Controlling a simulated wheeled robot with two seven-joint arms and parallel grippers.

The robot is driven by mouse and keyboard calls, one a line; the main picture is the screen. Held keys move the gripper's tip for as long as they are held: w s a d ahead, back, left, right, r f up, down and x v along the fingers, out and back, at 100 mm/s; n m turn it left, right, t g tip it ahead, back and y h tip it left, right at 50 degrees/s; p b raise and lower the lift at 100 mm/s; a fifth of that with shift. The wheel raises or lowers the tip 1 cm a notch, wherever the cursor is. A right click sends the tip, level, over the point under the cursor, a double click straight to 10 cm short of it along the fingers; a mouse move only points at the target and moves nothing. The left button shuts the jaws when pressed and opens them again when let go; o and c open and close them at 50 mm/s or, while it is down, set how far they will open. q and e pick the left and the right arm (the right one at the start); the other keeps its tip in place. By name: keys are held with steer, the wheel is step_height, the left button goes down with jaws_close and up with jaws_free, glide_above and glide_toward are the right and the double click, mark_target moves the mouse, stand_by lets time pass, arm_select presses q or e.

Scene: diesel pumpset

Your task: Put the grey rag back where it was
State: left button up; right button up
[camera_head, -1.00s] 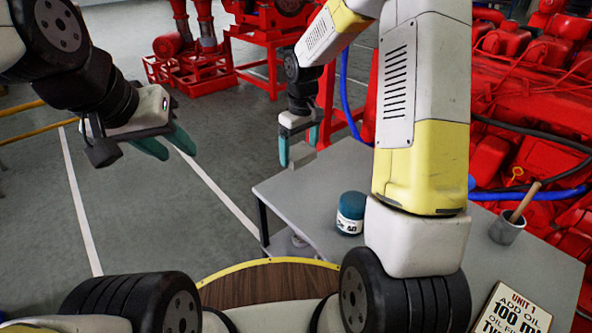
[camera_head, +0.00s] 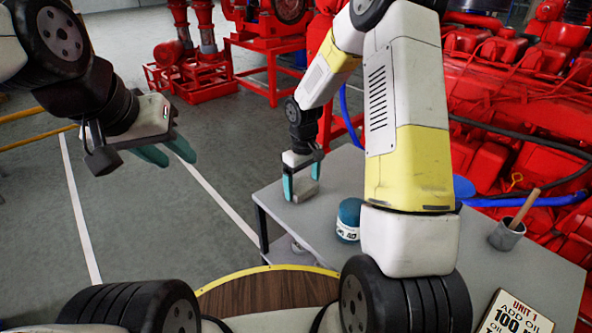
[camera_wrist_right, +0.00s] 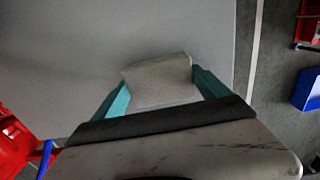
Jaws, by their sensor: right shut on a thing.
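The grey rag (camera_wrist_right: 160,82) is between the teal fingers of my right gripper (camera_wrist_right: 162,88) in the right wrist view. In the head view the right gripper (camera_head: 301,186) is shut on the rag (camera_head: 306,188) at the left end of the grey table (camera_head: 285,208). The rag is low over the tabletop; I cannot tell whether it touches. My left gripper (camera_head: 170,152) hangs over the floor to the left, with its two teal fingers apart and nothing visible between them.
A teal-labelled jar (camera_head: 348,220) stands on the table to the right of the right gripper. Red engine machinery (camera_head: 500,100) stands behind the table.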

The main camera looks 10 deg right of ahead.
steer(key=o, duration=1)
steer(key=shift+f, duration=0.1)
steer(key=shift+o, duration=0.2)
step_height(320, 180, up, 11)
step_height(320, 180, up, 8)
steer(key=m+t, duration=0.1)
glide_above(302, 185)
steer(key=s+d, duration=0.2)
steer(key=s, duration=0.3)
steer(key=s+r+m+t+y, duration=0.1)
steer(key=s+r+m+t, duration=0.1)
steer(key=s+r, duration=0.3)
steer(key=s+d+r+m+t+y, duration=0.1)
steer(key=s+r+m+t, duration=0.2)
steer(key=s, duration=1)
steer(key=shift+r, duration=0.85)
